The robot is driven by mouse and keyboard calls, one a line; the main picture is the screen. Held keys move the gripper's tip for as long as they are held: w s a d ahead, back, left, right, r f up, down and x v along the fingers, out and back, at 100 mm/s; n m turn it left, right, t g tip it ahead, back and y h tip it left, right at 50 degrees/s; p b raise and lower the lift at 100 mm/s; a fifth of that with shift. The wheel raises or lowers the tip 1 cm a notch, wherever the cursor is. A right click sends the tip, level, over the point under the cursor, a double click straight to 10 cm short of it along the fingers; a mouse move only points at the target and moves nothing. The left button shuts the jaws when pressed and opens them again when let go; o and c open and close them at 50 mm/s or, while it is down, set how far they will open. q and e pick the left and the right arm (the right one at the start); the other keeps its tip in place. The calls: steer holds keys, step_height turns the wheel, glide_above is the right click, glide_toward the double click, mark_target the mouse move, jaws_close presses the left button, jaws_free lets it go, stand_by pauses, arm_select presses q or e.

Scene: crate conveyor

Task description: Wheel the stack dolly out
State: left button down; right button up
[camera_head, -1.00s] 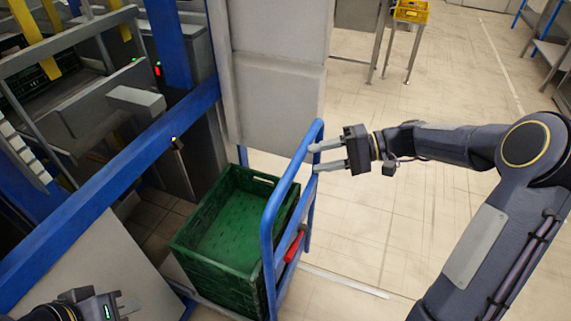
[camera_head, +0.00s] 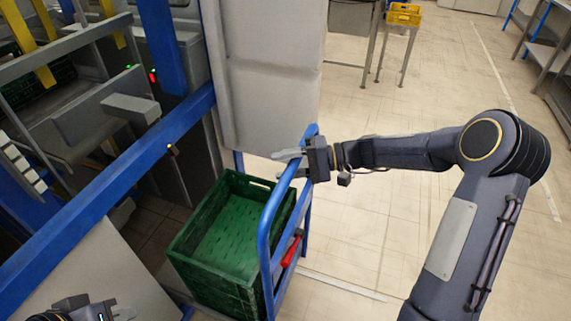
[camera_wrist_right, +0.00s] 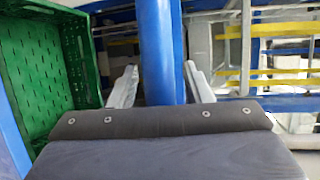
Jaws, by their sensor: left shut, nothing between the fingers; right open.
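The stack dolly has a blue tubular handle (camera_head: 267,232) and carries a green crate (camera_head: 187,243). A red part (camera_head: 291,251) sits low on the handle frame. My right gripper (camera_head: 289,163) is at the upper far end of the handle, with its open fingers on both sides of the blue tube. In the right wrist view the blue tube (camera_wrist_right: 157,50) stands between the two open fingers (camera_wrist_right: 158,85), with the green crate (camera_wrist_right: 92,75) at the left. My left gripper (camera_head: 120,310) is at the bottom left, shut and empty, apart from the dolly and partly cut off.
A blue machine frame (camera_head: 100,198) with a sloping beam stands left of the dolly. A grey cabinet (camera_head: 270,100) stands behind the crate. A yellow crate (camera_head: 404,16) sits on a stand at the back.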

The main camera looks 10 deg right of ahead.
jaws_close()
